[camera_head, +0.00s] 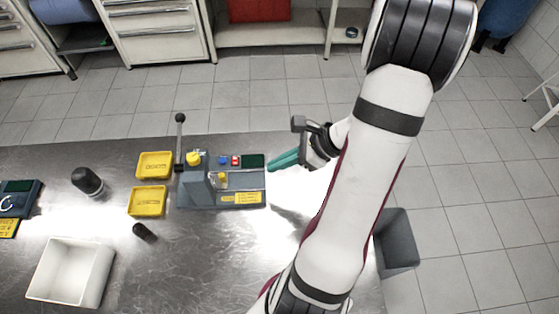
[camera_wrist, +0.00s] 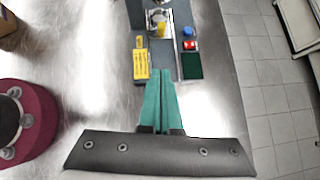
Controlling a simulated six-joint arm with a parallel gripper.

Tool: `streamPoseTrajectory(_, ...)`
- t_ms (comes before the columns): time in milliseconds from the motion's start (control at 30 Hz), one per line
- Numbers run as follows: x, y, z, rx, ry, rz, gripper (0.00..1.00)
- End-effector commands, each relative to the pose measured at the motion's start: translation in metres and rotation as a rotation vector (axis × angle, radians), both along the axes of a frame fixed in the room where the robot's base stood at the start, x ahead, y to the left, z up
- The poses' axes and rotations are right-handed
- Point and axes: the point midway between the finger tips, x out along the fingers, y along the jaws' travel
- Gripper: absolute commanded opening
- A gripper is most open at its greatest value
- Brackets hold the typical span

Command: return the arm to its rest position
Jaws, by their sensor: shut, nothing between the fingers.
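My gripper (camera_head: 284,160) has teal fingers that lie together with nothing between them. In the head view it is above the steel table, just right of the grey press fixture (camera_head: 222,198), and looks apart from it. In the wrist view the shut fingers (camera_wrist: 161,78) point toward the fixture's near end, beside its yellow label (camera_wrist: 140,62) and dark green panel (camera_wrist: 191,66). My white arm crosses the right half of the head view and hides part of the table's right side.
On the table are two yellow trays (camera_head: 147,201), a white bin (camera_head: 69,271), a dark cylinder (camera_head: 87,182), a small dark part (camera_head: 144,232) and a dark device (camera_head: 17,199) at the left edge. A grey bin (camera_head: 396,240) stands right of my arm. Cabinets line the back.

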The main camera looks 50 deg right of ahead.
Motion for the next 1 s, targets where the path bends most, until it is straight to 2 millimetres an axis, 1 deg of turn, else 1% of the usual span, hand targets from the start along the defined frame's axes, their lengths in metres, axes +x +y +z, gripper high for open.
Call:
streamPoseTrajectory(100, -0.003, -0.002, 0.004, -0.001, 0.001, -0.001, 0.0)
streamPoseTrajectory(500, -0.003, -0.002, 0.004, -0.001, 0.001, 0.0, 0.0)
streamPoseTrajectory(567, -0.001, 0.002, 0.006, -0.01, -0.001, 0.025, 0.0)
streamPoseTrajectory(633, 0.007, 0.023, 0.018, -0.05, -0.006, 0.144, 0.0)
streamPoseTrajectory(667, 0.011, 0.038, 0.027, -0.08, -0.01, 0.232, 0.0)
streamPoseTrajectory(700, 0.015, 0.065, 0.04, -0.129, -0.019, 0.38, 0.0)
streamPoseTrajectory(767, 0.012, 0.113, 0.062, -0.227, -0.037, 0.659, 0.0)
streamPoseTrajectory(800, 0.003, 0.143, 0.074, -0.297, -0.051, 0.852, 0.0)
streamPoseTrajectory(867, -0.017, 0.18, 0.088, -0.405, -0.079, 1.129, 0.0)
streamPoseTrajectory(900, -0.033, 0.198, 0.096, -0.477, -0.098, 1.298, 0.0)
streamPoseTrajectory(933, -0.045, 0.208, 0.1, -0.531, -0.114, 1.413, 0.0)
streamPoseTrajectory(1000, -0.069, 0.221, 0.106, -0.643, -0.149, 1.633, 0.0)
